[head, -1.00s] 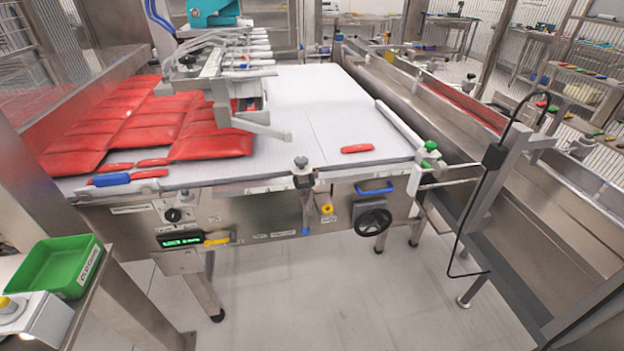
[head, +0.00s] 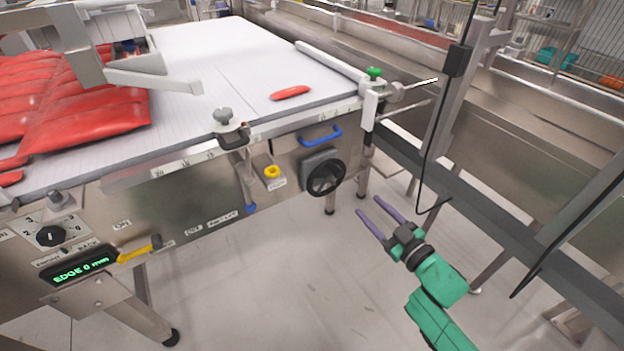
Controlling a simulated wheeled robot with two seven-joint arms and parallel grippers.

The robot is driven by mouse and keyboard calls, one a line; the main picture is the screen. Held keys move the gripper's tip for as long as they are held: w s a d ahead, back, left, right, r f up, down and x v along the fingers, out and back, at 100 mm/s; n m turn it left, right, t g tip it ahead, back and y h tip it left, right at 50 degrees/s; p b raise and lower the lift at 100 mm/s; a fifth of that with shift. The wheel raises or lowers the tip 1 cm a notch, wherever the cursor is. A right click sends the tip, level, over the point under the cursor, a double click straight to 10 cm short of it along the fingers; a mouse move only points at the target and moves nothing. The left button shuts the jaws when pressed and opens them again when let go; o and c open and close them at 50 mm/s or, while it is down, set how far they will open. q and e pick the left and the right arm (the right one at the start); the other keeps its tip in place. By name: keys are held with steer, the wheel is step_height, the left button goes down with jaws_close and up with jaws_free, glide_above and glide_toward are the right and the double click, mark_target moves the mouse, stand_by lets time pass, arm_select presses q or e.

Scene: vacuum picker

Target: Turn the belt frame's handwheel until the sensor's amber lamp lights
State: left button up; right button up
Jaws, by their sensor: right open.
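The black handwheel (head: 325,178) sits on the front side of the belt frame (head: 190,215), towards its right end. My right gripper (head: 368,214) is open and empty, with its two purple fingers pointing up and left. In the picture it is below and right of the handwheel, apart from it. A sensor-like black block with a grey knob (head: 229,122) is clamped at the belt's front edge. I cannot make out a lit amber lamp. A green display (head: 83,271) reads "EDGE 0 mm". My left gripper is not in view.
A blue handle (head: 320,136) and a yellow knob (head: 272,171) are near the handwheel. A post with a hanging black cable (head: 440,130) and a steel rail stand on the right. A red packet (head: 291,92) lies on the white belt. The floor below is clear.

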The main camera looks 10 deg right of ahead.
mark_target(340, 176)
steer(key=x, duration=0.4)
steer(key=r+x, duration=0.1)
steer(key=x, duration=0.4)
steer(key=b+x, duration=0.1)
steer(key=x, duration=0.4)
steer(key=shift+w+a+r, duration=0.15)
steer(key=shift+a+r, duration=0.15)
steer(key=shift+r, duration=0.05)
jaws_close()
steer(key=shift+f, duration=0.1)
stand_by(0.4)
